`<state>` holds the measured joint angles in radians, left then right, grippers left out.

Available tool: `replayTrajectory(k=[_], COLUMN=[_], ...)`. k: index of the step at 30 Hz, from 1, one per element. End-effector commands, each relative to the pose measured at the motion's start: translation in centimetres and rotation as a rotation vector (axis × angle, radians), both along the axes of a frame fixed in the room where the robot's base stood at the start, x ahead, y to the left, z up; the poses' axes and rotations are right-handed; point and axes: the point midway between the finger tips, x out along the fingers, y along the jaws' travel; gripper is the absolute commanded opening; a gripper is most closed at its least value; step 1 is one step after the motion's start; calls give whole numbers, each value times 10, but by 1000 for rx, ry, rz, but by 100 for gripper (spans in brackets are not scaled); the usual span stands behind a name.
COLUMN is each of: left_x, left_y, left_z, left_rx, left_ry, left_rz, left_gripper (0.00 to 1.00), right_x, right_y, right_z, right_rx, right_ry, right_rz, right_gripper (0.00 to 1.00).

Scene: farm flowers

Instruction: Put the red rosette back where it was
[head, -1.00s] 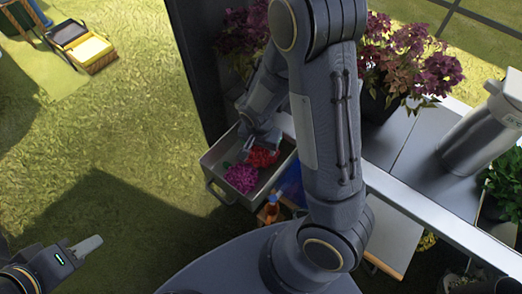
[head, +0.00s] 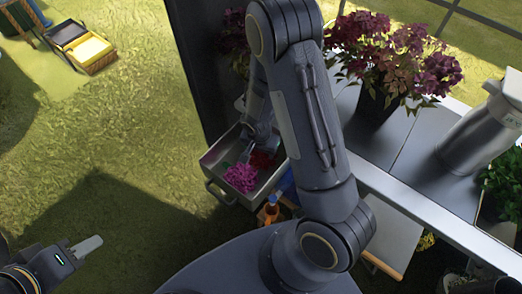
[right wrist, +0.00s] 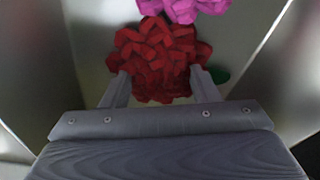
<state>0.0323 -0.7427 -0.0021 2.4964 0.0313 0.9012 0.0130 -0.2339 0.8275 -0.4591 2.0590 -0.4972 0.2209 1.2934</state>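The red rosette (head: 262,160) lies in the grey metal tray (head: 213,180), partly hidden by my right gripper. It also shows in the right wrist view (right wrist: 157,58), below a pink rosette (right wrist: 184,8). The pink rosette is beside it in the head view (head: 241,178). My right gripper (right wrist: 161,84) is down in the tray, with one finger at each side of the red rosette. I cannot tell whether the fingers press on it. My left gripper (head: 87,245) is empty, far to the left over the grass, its fingers seemingly together.
An orange bottle (head: 271,208) stands in front of the tray. Potted purple flowers (head: 400,60) and a grey metal can (head: 482,125) stand on the bench at right. A dark post (head: 200,60) rises behind the tray. Open grass lies to the left.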

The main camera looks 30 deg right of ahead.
Motion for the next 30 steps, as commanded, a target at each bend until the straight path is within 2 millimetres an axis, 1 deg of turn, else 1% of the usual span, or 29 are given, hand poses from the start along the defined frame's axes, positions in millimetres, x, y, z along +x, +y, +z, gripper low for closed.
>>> replayTrajectory(k=[1,4,5,13,16,17,20,27,30], left_x=[0,0,0,0,0,0,0,0,0], left_y=[0,0,0,0,0,0,0,0,0], left_z=[0,0,0,2,8,5,4,5,6], left_rx=[0,0,0,0,0,0,0,0,0], left_ry=[0,0,0,0,0,0,0,0,0], left_rz=[0,0,0,0,0,0,0,0,0], left_gripper=[36,36,36,36,36,36,36,36,36], right_x=[0,0,0,0,0,0,0,-4,-6], right_y=[0,0,0,0,0,1,2,8,9], right_z=[0,0,0,1,7,9,26,79,98], right_rx=[0,0,0,0,0,0,2,3,2], right_ry=[0,0,0,0,0,-2,-5,-7,-6], right_rz=[0,0,0,0,1,0,0,1,1], right_gripper=[61,74,76,76,76,76,76,76,76])
